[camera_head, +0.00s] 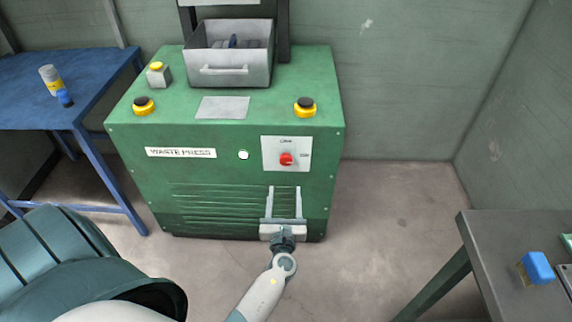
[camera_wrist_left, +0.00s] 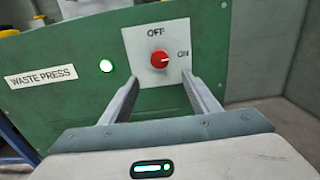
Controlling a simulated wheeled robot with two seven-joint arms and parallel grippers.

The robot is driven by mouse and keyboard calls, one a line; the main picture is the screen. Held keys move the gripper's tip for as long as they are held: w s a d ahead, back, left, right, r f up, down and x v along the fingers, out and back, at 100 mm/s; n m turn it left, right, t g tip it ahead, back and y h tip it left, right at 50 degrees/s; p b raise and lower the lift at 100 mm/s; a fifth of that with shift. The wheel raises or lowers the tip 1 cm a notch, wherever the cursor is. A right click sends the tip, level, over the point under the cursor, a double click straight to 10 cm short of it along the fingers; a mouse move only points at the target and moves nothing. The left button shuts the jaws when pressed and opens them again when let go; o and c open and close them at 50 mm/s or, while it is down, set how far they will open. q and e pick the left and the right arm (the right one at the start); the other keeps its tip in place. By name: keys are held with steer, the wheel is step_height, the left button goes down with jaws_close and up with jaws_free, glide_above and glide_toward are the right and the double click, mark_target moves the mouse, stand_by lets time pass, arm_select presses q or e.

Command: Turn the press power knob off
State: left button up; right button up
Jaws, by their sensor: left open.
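The red power knob (camera_head: 286,159) sits on a pale square plate (camera_head: 303,154) on the front of the green waste press (camera_head: 225,135). In the left wrist view the knob (camera_wrist_left: 160,59) has OFF printed above it and ON to its right; its light mark seems to point toward ON. My left gripper (camera_head: 284,190) is open and empty in front of the press, just below the knob. In the wrist view its two fingers (camera_wrist_left: 161,80) reach up on either side below the knob, apart from it. My right gripper is not in view.
A lit white lamp (camera_head: 243,155) is left of the plate. Yellow-and-black buttons (camera_head: 305,107) and a metal drawer box (camera_head: 230,68) are on top. A blue table (camera_head: 95,65) stands left, a grey table (camera_head: 500,250) right. Floor between press and grey table is clear.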

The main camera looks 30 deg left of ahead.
mark_target(286, 163)
arm_select(q)
steer(key=x, duration=1.1)
steer(key=shift+w+a, duration=0.6)
steer(key=shift+w, duration=0.2)
steer(key=shift+w+a, duration=0.1)
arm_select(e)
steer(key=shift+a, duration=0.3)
